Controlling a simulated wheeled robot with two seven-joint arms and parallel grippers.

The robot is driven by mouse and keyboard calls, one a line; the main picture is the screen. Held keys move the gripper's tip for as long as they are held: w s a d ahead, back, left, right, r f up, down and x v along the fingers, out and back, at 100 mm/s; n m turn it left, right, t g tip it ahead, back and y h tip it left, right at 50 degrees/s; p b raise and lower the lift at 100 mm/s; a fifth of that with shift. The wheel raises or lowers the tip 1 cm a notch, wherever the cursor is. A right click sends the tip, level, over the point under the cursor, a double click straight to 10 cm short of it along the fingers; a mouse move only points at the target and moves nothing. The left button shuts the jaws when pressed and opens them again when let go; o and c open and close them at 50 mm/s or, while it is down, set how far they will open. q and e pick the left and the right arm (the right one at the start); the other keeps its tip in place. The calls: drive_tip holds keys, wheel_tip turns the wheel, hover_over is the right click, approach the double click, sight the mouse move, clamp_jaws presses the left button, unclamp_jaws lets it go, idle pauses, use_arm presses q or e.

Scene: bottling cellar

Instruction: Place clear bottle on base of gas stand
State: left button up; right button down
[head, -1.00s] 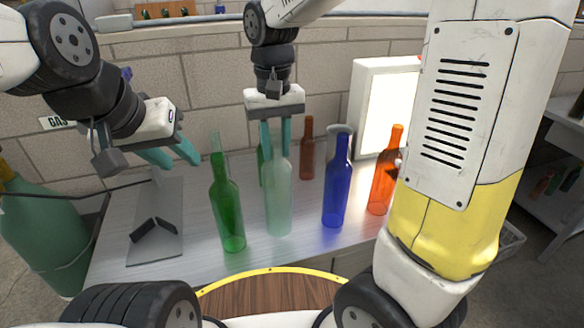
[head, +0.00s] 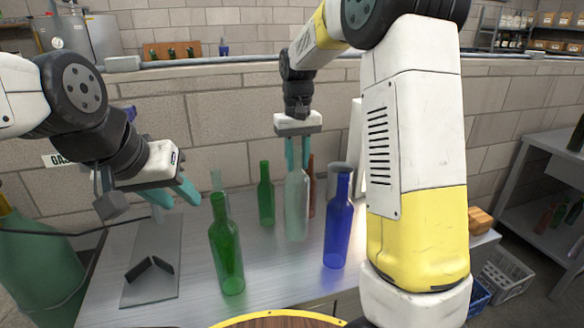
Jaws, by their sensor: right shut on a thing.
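The clear bottle (head: 297,205), pale and see-through, hangs upright at the middle of the table. My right gripper (head: 297,158) is shut on its neck from above. Its foot appears to be off the table top, though the gap is hard to judge. The gas stand's base (head: 138,292), a flat grey plate with a black V-shaped piece (head: 150,268), lies at the left of the table. My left gripper (head: 180,196) is open and empty, above and behind that base; it hides part of the stand.
A green bottle (head: 227,255) stands between the base and the held bottle, with another clear bottle (head: 217,181) behind it. A second green bottle (head: 266,198), a brown bottle (head: 312,185) and a blue bottle (head: 338,225) stand nearby. A large green cylinder (head: 40,265) is at far left.

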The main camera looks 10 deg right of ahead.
sight(298, 171)
drive_tip(key=shift+w+d, duration=0.15)
drive_tip(key=shift+w, duration=0.15)
drive_tip(key=shift+w+f, duration=0.1)
drive_tip(key=shift+f, duration=1.8)
drive_tip(key=c, duration=1.1)
unclamp_jaws()
